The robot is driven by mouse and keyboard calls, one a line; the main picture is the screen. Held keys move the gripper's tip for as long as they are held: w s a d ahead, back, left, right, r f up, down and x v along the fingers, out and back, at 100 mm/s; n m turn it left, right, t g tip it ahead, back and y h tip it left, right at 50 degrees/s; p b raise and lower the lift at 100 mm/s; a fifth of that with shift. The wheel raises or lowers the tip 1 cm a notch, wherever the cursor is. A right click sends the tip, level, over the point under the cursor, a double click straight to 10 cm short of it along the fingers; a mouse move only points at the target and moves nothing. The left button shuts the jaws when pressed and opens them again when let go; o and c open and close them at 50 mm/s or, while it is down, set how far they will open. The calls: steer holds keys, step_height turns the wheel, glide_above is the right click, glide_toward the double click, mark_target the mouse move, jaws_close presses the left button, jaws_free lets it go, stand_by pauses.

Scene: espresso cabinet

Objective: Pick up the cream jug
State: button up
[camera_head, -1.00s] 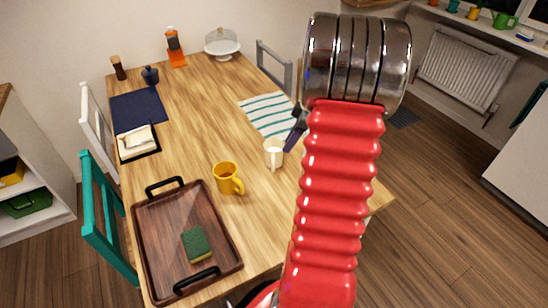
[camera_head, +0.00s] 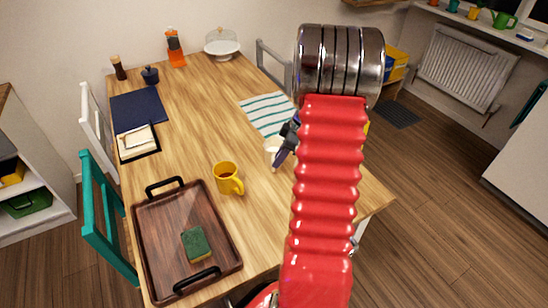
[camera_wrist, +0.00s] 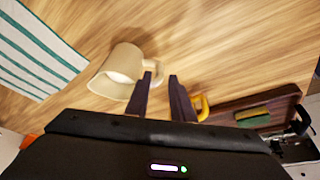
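The cream jug (camera_head: 271,146) stands on the wooden table (camera_head: 200,110), right of the yellow mug, partly hidden behind my gripper (camera_head: 283,147) in the head view. In the wrist view the cream jug (camera_wrist: 118,70) is left of centre, with its handle (camera_wrist: 154,70) towards the right. My gripper (camera_wrist: 162,78) is open, its two dark fingers apart. The handle shows near the fingertips, in line with the gap between them. I cannot tell whether a finger touches it.
A yellow mug (camera_head: 227,178) stands left of the jug. A dark wooden tray (camera_head: 160,260) with a green sponge (camera_head: 195,244) lies at the front left. A striped cloth (camera_head: 265,112) lies behind the jug. Chairs stand along the table sides.

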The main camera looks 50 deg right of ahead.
steer(key=shift+x, duration=2.6)
steer(key=shift+c, duration=0.2)
jaws_close()
steer(key=shift+w+r, duration=0.1)
